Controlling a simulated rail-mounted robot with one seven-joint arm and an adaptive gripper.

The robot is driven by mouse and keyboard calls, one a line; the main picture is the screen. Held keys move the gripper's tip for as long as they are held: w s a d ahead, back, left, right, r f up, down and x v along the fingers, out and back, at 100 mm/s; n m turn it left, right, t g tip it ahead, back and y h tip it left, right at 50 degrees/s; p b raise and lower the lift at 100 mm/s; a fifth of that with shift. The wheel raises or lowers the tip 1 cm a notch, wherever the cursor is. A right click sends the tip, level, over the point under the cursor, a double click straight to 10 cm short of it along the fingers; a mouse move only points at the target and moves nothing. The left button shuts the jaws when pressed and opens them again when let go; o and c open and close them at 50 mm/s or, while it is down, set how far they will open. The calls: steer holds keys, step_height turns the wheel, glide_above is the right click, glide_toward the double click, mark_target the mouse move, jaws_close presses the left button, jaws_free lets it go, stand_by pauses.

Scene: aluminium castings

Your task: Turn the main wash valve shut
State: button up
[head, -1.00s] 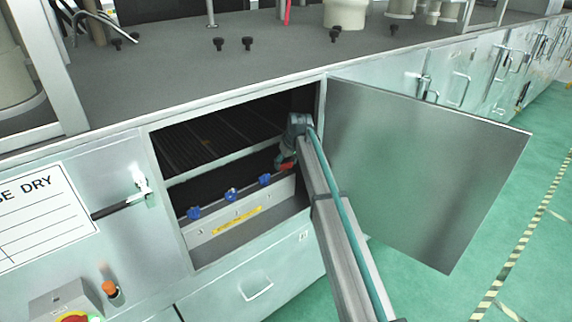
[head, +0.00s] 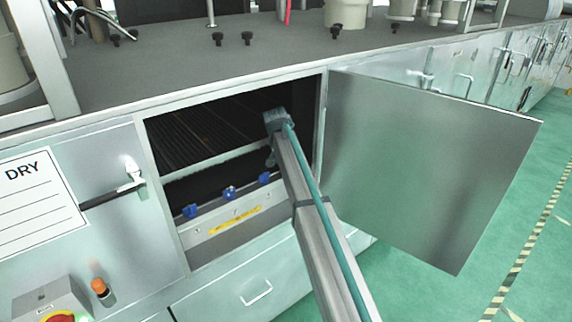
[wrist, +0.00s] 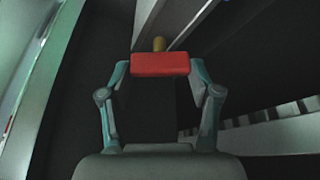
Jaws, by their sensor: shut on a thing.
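The red valve handle (wrist: 160,64) shows in the wrist view, lying crosswise between the two teal fingers, with a brass-coloured stem (wrist: 159,44) just beyond it. My gripper (wrist: 160,72) is shut on this handle, one finger at each end. In the head view my gripper (head: 270,160) is inside the open cabinet, near its right side. There the red handle is hidden behind my arm. I cannot tell from these views how far the valve is turned.
Blue valve handles (head: 229,193) stand in a row left of my gripper, above a panel with a yellow label (head: 235,220). The cabinet door (head: 425,165) hangs open close to the right of my arm. A slatted rack (head: 195,140) lies inside.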

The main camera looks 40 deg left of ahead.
steer(key=m+h+b, duration=0.2)
steer(key=m, duration=0.4)
stand_by(0.6)
steer(key=o, duration=1.1)
steer(key=shift+o, duration=0.2)
steer(key=shift+r, duration=0.1)
steer(key=v, duration=1.2)
steer(key=shift+a, duration=0.25)
